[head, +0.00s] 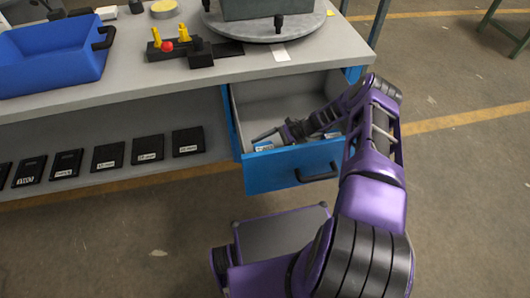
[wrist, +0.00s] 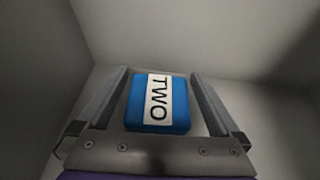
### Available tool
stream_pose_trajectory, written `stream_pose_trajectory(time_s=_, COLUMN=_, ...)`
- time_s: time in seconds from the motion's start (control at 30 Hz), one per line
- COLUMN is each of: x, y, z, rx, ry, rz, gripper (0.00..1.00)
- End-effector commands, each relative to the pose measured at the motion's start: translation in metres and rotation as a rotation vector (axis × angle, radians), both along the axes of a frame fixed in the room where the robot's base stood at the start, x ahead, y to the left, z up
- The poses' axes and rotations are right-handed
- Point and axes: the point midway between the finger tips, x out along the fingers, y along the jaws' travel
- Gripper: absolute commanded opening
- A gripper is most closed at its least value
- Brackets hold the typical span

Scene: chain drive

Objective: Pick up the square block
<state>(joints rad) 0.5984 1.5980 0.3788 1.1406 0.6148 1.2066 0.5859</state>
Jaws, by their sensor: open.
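A blue square block (wrist: 178,115) with a white label reading "TWO" lies in the wrist view between the two fingers of my gripper (wrist: 158,74). The fingers are open, one on each side of the block, with a small gap showing on each side. In the head view my gripper (head: 285,131) is down inside the open drawer (head: 245,98). A small blue and white piece (head: 263,146) shows at the drawer's front left, and another (head: 331,134) shows near the arm. I cannot tell which of them is the "TWO" block.
The drawer's blue front (head: 275,172) and walls surround my gripper closely. Above is a grey workbench (head: 120,88) with a blue bin (head: 50,60), a round turntable (head: 265,28) and a small fixture with yellow and red parts (head: 168,46). Several black labelled plates (head: 108,157) lie on the lower shelf.

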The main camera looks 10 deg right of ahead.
Motion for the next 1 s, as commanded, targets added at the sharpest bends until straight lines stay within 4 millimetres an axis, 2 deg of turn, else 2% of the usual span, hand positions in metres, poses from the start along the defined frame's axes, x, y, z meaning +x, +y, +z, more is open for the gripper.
stream_pose_trajectory(time_s=0.03, x=-0.001, y=0.009, z=-0.004, rx=0.002, ry=0.001, rz=0.003, gripper=1.0)
stream_pose_trajectory(time_s=0.13, x=-0.002, y=0.019, z=-0.007, rx=0.0, ry=0.0, rz=0.003, gripper=1.0)
stream_pose_trajectory(time_s=0.37, x=-0.001, y=0.021, z=-0.008, rx=-0.001, ry=-0.001, rz=0.001, gripper=1.0)
stream_pose_trajectory(time_s=0.9, x=-0.001, y=0.02, z=-0.008, rx=-0.001, ry=-0.001, rz=0.001, gripper=0.03)
stream_pose_trajectory(time_s=1.0, x=-0.001, y=0.02, z=-0.008, rx=0.0, ry=-0.002, rz=0.001, gripper=0.02)
